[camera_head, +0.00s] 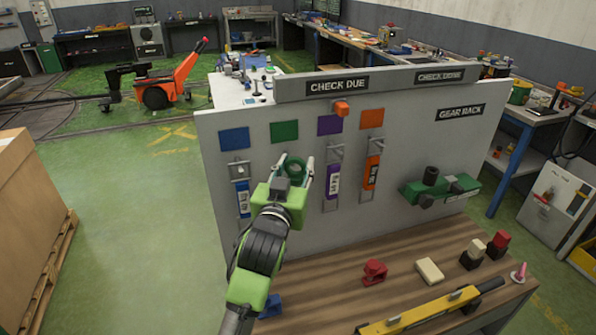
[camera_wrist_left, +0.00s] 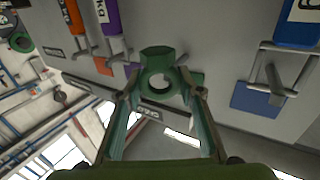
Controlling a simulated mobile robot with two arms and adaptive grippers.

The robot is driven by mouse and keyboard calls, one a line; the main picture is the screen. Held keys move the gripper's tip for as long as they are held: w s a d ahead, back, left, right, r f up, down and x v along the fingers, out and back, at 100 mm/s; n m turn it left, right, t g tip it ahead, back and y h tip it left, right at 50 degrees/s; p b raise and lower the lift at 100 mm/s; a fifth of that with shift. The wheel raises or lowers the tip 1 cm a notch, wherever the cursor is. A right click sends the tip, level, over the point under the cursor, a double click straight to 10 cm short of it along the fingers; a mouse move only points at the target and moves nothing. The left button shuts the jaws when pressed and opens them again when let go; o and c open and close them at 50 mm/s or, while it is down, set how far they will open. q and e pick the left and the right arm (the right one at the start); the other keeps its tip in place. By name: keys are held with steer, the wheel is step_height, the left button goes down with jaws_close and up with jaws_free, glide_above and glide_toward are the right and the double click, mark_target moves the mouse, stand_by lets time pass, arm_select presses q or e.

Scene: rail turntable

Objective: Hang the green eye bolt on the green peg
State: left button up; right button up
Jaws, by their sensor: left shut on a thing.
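The green eye bolt (camera_head: 297,169) is between the fingertips of my left gripper (camera_head: 294,163), in front of the upright board below the green square (camera_head: 284,131). In the left wrist view the eye bolt (camera_wrist_left: 157,58) shows its round hole facing the camera, with a finger of my left gripper (camera_wrist_left: 160,92) on each side. My left gripper is shut on it. My right gripper is not in view.
Tags hang under the blue (camera_head: 234,139), purple (camera_head: 330,124) and orange (camera_head: 372,118) squares, on both sides of my left gripper. A green gear rack part (camera_head: 440,190) is on the board's right. A red block (camera_head: 374,272) and a yellow level (camera_head: 420,313) lie on the wooden bench below.

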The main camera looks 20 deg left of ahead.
mark_target(289, 157)
arm_select(q)
steer(key=shift+w+a+b, duration=0.2)
steer(key=shift+w+a, duration=0.25)
steer(key=shift+w, duration=0.2)
steer(key=shift+w+a+b, duration=0.15)
steer(key=shift+w+a, duration=0.3)
steer(key=shift+w, duration=0.15)
steer(key=shift+w+a+f, duration=0.3)
steer(key=shift+w+a, duration=0.1)
steer(key=shift+w, duration=0.2)
steer(key=o, duration=1.5)
steer(key=shift+f, duration=0.1)
steer(key=shift+a+f, duration=0.1)
